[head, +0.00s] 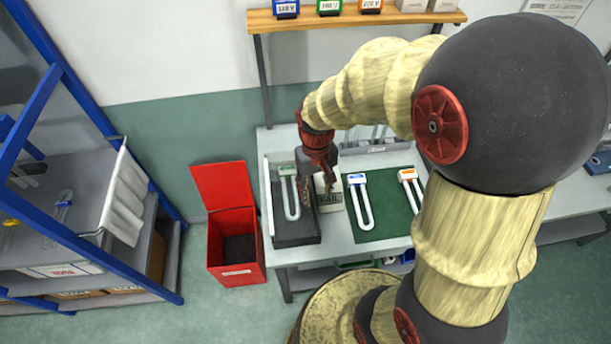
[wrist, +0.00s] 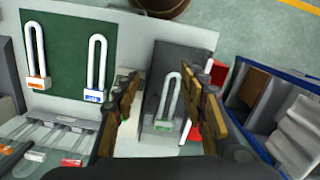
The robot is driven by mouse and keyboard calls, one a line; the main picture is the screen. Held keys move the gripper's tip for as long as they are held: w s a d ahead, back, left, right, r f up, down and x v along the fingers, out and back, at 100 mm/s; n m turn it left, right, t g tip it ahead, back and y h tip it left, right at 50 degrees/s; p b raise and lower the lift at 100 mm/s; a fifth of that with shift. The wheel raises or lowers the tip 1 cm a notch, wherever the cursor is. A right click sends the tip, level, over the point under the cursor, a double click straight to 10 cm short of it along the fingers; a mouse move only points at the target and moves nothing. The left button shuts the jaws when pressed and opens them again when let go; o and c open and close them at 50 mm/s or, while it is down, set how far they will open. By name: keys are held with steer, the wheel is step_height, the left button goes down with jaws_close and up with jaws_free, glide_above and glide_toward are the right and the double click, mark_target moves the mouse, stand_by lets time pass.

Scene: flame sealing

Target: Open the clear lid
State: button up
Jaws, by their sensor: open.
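A dark grey box-like station (head: 297,231) stands at the left end of the table, and it also shows in the wrist view (wrist: 153,95). A white U-shaped tube with a green label (head: 290,199) lies in it, seen between my fingers in the wrist view (wrist: 171,98). A thin pale upright panel (head: 267,197) runs along the station's left side; I cannot tell surely whether it is the clear lid. No other clear lid can be made out. My gripper (head: 318,184) is open and empty above the station's right side, fingers pointing down; its fingers spread in the wrist view (wrist: 162,80).
A green mat (head: 384,226) right of the station holds a blue-labelled tube (head: 361,205) and an orange-labelled tube (head: 408,180). A small pale device (head: 331,201) stands between. A red open bin (head: 235,247) and a blue-framed shelf (head: 75,205) stand left.

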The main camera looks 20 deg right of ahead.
mark_target(290, 188)
steer(key=shift+n+t, duration=0.3)
steer(key=shift+n, duration=0.5)
steer(key=w+f+p, duration=0.1)
steer(key=w+f, duration=0.2)
steer(key=w, duration=0.1)
steer(key=w+d+f+p, duration=0.1)
steer(key=w+f+p, duration=0.1)
steer(key=w+f, duration=0.1)
steer(key=w+d+f+p, duration=0.1)
steer(key=w+f, duration=0.3)
steer(key=w, duration=0.1)
steer(key=shift+w+d, duration=0.1)
steer(key=shift+d, duration=0.1)
steer(key=shift+f+p, duration=0.3)
steer(key=shift+f, duration=0.15)
step_height(290, 188, down, 7)
steer(key=shift+w+r+p, duration=0.1)
steer(key=shift+r+p, duration=0.05)
steer(key=shift+p, duration=0.25)
steer(key=shift+c, duration=0.5)
jaws_close()
